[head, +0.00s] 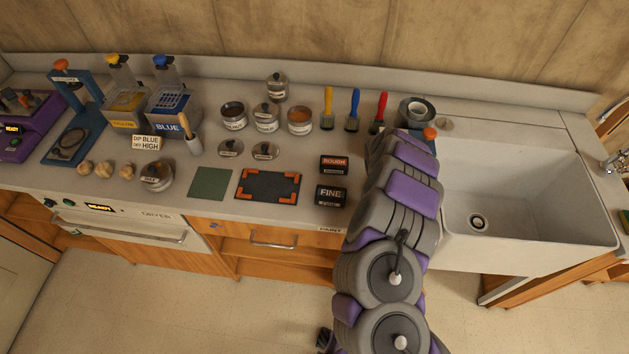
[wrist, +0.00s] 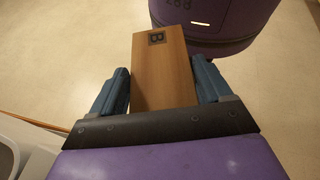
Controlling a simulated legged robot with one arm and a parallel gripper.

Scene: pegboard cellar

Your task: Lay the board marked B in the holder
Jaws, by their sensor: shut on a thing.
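The board marked B (wrist: 163,72) is a plain brown wooden board with a dark B label near its far end. In the wrist view my gripper (wrist: 161,80) is shut on it, one blue-grey finger along each side. The floor shows beyond the board. The gripper and board are hidden in the head view, where my arm covers the right of the counter. The holder looks to be the black plate with orange corners (head: 268,188) near the counter's front edge. It is empty and lies left of my arm.
A green mat (head: 210,184) lies left of the holder. ROUGH (head: 334,165) and FINE (head: 331,196) blocks lie to its right. Tins (head: 233,116) and upright handled tools (head: 353,110) stand behind. A white sink (head: 520,195) is right of my arm.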

